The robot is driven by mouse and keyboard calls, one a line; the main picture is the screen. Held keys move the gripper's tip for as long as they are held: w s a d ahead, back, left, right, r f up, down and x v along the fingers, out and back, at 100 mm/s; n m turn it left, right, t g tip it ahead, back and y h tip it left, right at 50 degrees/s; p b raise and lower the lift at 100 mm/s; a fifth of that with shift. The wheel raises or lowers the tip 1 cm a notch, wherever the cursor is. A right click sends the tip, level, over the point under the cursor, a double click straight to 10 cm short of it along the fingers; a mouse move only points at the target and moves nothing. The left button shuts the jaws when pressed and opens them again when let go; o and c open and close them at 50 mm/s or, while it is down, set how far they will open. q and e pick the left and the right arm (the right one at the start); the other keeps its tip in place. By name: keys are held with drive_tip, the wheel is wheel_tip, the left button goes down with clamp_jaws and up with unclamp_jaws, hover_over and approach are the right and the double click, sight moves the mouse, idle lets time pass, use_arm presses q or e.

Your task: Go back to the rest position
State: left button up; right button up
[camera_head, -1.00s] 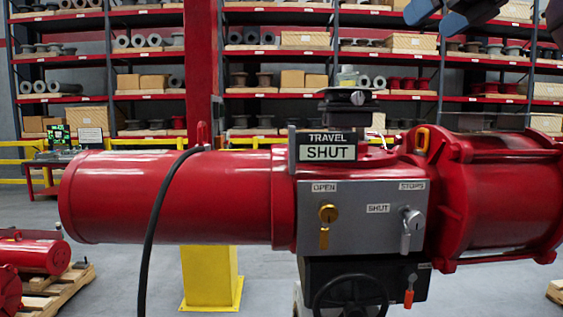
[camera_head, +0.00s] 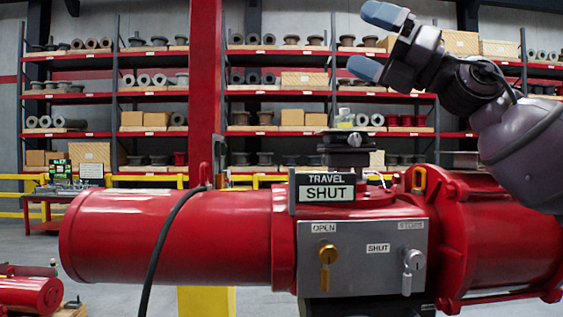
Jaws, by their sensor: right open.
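The red valve actuator (camera_head: 180,238) lies across the view. Its grey panel (camera_head: 365,270) carries a brass key lock (camera_head: 327,255) under OPEN and a silver key lock (camera_head: 412,260) under the label at the right. A sign above the panel reads TRAVEL SHUT (camera_head: 324,187). My right gripper (camera_head: 375,42) is raised above the actuator at the upper right, pointing left. Its two blue-grey fingertips are apart with nothing between them. It touches nothing. My left gripper does not show.
Shelves (camera_head: 275,92) with boxes and spools stand behind the actuator. A black cable (camera_head: 166,238) hangs in front of its left part. A yellow post (camera_head: 207,300) stands below. Another red cylinder (camera_head: 30,294) lies at the lower left. A yellow railing (camera_head: 140,180) runs behind.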

drive_tip(key=w+d+f+m+t+h, duration=0.1)
drive_tip(key=w+f+m+t+h, duration=0.2)
drive_tip(key=f+m, duration=0.4)
drive_tip(key=w+d+f+m+t+h, duration=0.1)
drive_tip(key=w+d+f+m+t, duration=0.15)
drive_tip(key=f+m+t, duration=0.45)
drive_tip(key=w+d+f+m+t+h, duration=0.1)
drive_tip(key=w+f+m+t, duration=0.25)
drive_tip(key=f+m, duration=0.35)
drive_tip(key=d+f+m+h, duration=0.2)
drive_tip(key=f+m+h, duration=0.45)
drive_tip(key=f, duration=0.75)
drive_tip(key=d+f+m+h, duration=0.3)
drive_tip(key=f+m+h, duration=0.35)
drive_tip(key=f, duration=0.85)
drive_tip(key=s+d+f+m+g+h, duration=0.1)
drive_tip(key=s+f+m+g, duration=0.15)
drive_tip(key=s+f, duration=0.55)
drive_tip(key=s+d+f+m+g+h, duration=0.1)
drive_tip(key=s+f+m, duration=0.25)
drive_tip(key=f, duration=0.75)
drive_tip(key=s+d+f+m+g+h, duration=0.2)
drive_tip(key=s+f+m+g, duration=0.2)
drive_tip(key=s+f, duration=1.3)
drive_tip(key=s, duration=0.3)
drive_tip(key=shift+s+d+f+g+h, duration=0.2)
drive_tip(key=shift+d+f+g+h, duration=0.1)
drive_tip(key=shift+d+f, duration=0.1)
